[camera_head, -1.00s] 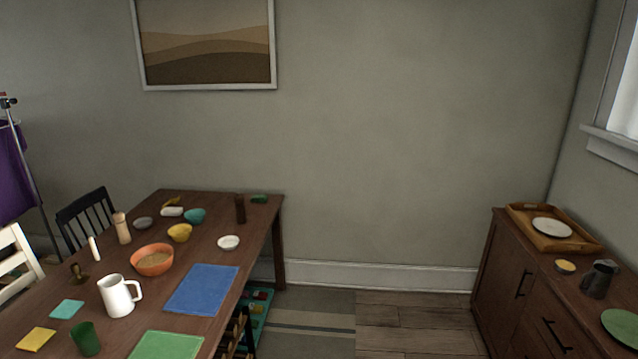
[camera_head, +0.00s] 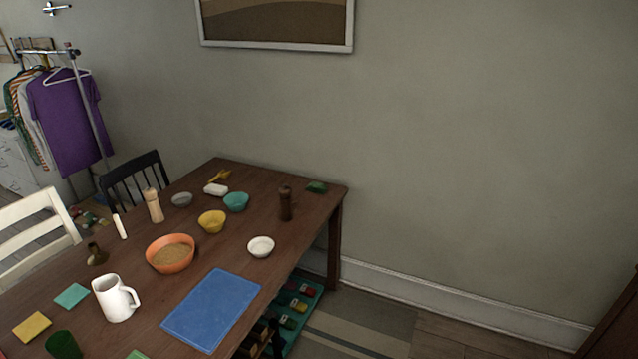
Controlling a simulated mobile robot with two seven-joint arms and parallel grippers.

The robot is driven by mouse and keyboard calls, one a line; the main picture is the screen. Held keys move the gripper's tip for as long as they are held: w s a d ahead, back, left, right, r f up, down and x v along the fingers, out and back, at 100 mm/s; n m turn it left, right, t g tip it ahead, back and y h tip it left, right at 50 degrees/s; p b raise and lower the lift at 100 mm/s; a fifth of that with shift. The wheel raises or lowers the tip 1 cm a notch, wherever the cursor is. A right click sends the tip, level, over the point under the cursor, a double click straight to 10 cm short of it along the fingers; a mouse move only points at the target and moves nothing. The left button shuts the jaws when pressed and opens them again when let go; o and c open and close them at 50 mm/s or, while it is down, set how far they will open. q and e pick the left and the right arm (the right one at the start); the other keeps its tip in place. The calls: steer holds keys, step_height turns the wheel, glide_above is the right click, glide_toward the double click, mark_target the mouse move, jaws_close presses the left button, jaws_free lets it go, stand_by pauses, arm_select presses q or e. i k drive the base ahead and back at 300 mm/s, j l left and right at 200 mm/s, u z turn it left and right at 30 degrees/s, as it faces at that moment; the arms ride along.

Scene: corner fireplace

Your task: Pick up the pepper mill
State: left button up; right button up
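A dark brown mill (camera_head: 286,203) stands upright near the far right corner of the wooden table (camera_head: 205,255). A lighter, tan mill-shaped object (camera_head: 154,205) stands upright on the far left part of the same table. Both have a turned shape with a rounded top. I cannot tell from the view alone which is the pepper mill; the dark one looks like it. Neither gripper shows in the head view.
Around the dark mill are a white bowl (camera_head: 261,247), a teal bowl (camera_head: 236,202) and a green item (camera_head: 317,187). A yellow bowl (camera_head: 212,222), orange bowl (camera_head: 171,258), white pitcher (camera_head: 115,299) and blue mat (camera_head: 212,309) lie nearer. Chairs (camera_head: 137,181) line the left side.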

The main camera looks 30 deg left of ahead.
mark_target(286, 214)
steer(key=i+u, duration=0.4)
steer(key=i+l+u, duration=0.25)
steer(key=u, duration=0.15)
steer(key=i+l+u, duration=0.25)
steer(key=u, duration=0.15)
steer(key=i+l+u, duration=0.2)
steer(key=u, duration=0.15)
steer(key=i+l+u, duration=0.1)
steer(key=l+u, duration=0.25)
steer(key=i+l+u, duration=0.15)
steer(key=u, duration=0.25)
steer(key=k+l, duration=0.05)
steer(key=l, duration=0.05)
